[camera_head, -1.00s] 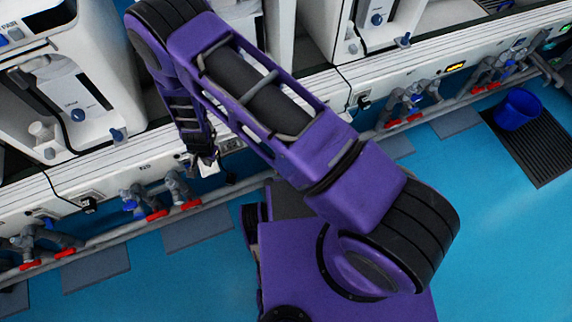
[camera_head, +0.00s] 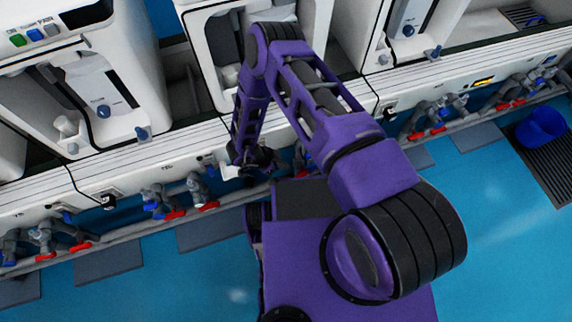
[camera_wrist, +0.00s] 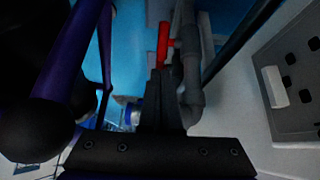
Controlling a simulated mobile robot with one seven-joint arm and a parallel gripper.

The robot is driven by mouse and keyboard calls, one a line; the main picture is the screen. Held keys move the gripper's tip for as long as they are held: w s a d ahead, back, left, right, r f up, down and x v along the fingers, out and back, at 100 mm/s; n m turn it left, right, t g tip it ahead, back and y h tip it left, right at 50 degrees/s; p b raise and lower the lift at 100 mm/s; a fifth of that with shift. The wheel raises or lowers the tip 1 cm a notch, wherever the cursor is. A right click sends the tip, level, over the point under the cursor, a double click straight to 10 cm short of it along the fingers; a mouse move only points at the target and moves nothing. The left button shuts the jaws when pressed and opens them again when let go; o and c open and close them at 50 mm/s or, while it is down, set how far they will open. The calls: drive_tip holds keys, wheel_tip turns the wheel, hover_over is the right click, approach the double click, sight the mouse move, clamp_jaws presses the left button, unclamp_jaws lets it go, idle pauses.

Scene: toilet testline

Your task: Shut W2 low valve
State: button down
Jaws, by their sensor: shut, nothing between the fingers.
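Red-handled valves sit on grey pipes along the low front of the white bench. One pair (camera_head: 190,210) is left of my gripper (camera_head: 250,168) in the head view. Another red handle (camera_head: 303,158) shows partly behind my arm. I cannot read which valve is W2 low. In the wrist view a red handle (camera_wrist: 164,45) stands beside a grey pipe (camera_wrist: 190,65), just beyond the tips of my gripper (camera_wrist: 160,85). My gripper is shut and empty. The picture is dark, and I cannot tell whether the fingertips touch the handle.
White machines (camera_head: 90,90) stand on the bench (camera_head: 150,160) above the pipes. Dark grey mats (camera_head: 108,262) lie on the blue floor below. A blue bucket (camera_head: 541,127) stands on a dark grate at the right. A grey panel (camera_wrist: 300,85) is close on the wrist view's right.

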drive_tip(key=b, duration=0.2)
approach(308, 171)
drive_tip(key=x, duration=0.5)
drive_tip(key=shift+s+a+f, duration=0.15)
drive_tip(key=shift+a+f, duration=0.1)
drive_tip(key=shift+f, duration=0.1)
drive_tip(key=shift+w+d+f, duration=0.2)
drive_tip(key=shift+d+f, duration=0.3)
drive_tip(key=shift+d, duration=0.05)
drive_tip(key=shift+w+d, duration=0.1)
drive_tip(key=shift+d, duration=0.25)
drive_tip(key=shift+a, duration=0.2)
drive_tip(key=shift+s+a+f, duration=0.15)
drive_tip(key=shift+s+a, duration=0.1)
drive_tip(key=shift+a, duration=0.35)
drive_tip(key=shift+p, duration=0.3)
